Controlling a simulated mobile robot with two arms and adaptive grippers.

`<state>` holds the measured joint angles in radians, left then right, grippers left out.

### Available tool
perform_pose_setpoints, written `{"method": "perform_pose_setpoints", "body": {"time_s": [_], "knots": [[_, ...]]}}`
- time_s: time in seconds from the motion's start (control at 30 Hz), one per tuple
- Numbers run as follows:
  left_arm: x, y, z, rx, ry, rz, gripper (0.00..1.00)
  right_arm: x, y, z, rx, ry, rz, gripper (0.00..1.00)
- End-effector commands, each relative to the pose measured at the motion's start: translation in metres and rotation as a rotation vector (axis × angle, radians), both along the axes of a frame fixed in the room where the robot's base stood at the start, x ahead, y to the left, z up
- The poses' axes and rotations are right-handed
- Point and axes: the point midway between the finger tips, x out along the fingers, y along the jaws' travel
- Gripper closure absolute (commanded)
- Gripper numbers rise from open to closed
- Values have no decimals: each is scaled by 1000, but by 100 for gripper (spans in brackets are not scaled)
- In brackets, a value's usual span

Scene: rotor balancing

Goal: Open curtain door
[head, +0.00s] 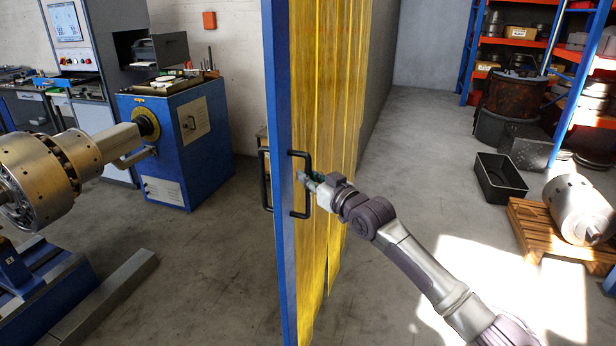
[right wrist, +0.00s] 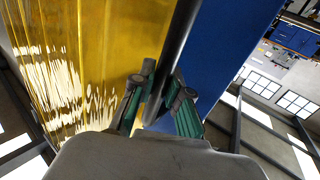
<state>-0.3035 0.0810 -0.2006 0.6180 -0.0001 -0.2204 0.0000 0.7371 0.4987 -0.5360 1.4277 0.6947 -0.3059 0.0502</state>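The curtain door is a tall blue frame (head: 279,130) with translucent yellow strips (head: 325,120), standing upright in the middle of the head view. A black D-shaped handle (head: 300,214) is on its right face, and another black handle (head: 265,180) is on its left face. My right gripper (head: 306,178) is at the right-face handle. In the right wrist view, the green and grey fingers of my right gripper (right wrist: 163,80) lie close on both sides of the black handle bar (right wrist: 180,35) and appear shut on it. My left gripper is not in view.
A large metal rotor (head: 40,175) on a blue machine stands to the left. At right are a black crate (head: 500,178), a wooden pallet (head: 530,232) with a metal cylinder (head: 578,208), and blue-orange shelving (head: 565,90). The floor behind the door's right side is clear.

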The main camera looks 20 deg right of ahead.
Motion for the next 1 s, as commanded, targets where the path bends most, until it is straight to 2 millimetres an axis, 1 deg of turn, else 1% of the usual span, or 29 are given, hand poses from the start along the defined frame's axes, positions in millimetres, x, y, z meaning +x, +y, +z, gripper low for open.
{"method": "perform_pose_setpoints", "body": {"time_s": [0.03,0.17,0.2,0.47,0.57,0.67,1.0], "knots": [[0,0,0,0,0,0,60,1,-4,1,-3,0,-7,84],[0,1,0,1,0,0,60,1,-4,1,-3,0,-6,62],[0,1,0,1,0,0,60,1,-3,1,-2,0,-6,59],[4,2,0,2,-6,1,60,0,-2,1,-1,0,-3,59],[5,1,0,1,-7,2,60,-4,-3,1,-1,0,-2,59],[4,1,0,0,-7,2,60,-15,-8,0,1,1,-2,59],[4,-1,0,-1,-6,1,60,-80,-36,-1,-5,1,-5,59]]}}
